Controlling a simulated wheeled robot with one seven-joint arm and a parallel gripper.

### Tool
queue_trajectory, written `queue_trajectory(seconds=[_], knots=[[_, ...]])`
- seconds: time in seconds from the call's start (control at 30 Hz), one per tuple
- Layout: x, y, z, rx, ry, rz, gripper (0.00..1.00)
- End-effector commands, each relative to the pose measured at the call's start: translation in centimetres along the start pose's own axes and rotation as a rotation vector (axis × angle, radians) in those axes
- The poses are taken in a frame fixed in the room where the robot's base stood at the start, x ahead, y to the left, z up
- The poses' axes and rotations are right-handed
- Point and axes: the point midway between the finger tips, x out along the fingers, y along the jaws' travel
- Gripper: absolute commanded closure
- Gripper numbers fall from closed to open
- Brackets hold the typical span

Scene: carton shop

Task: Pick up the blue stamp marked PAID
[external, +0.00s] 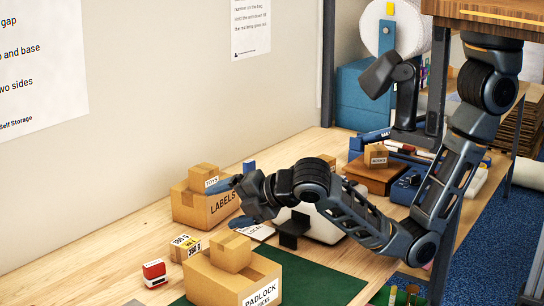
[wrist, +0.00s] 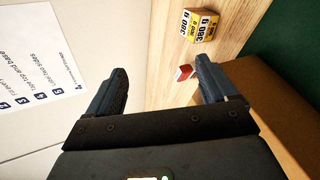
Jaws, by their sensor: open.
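I cannot make out a stamp marked PAID in either view. A small red-and-white stamp (external: 154,272) stands on the bench at the front left, its lettering unreadable; its red form also shows between my fingers, well beyond them, in the wrist view (wrist: 184,73). A blue object (external: 375,135) with unreadable white marks lies farther back, partly hidden by other things. My gripper (wrist: 160,88) is open, with its two dark blue fingers apart and nothing between them. In the external view it is above the bench, by the LABELS carton (external: 215,208).
The wall is close on the left. The front left bench is mostly clear.

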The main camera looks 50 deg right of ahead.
Motion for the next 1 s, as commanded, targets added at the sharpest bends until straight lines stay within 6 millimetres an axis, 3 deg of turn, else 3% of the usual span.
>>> queue_trajectory(seconds=[0.03, 0.2, 0.43, 0.77, 1.0], knots=[[0.8, 0.3, 1.6, 0.113, 0.008, 0.004, 0.15], [2.7, 1.3, 6.1, 0.522, 0.063, 0.026, 0.15], [4.2, 2.2, 12.4, 1.070, 0.140, 0.049, 0.15], [4.4, 1.8, 21.9, 1.847, 0.242, 0.059, 0.15], [3.1, -0.3, 29.8, 2.495, 0.330, 0.052, 0.15]])
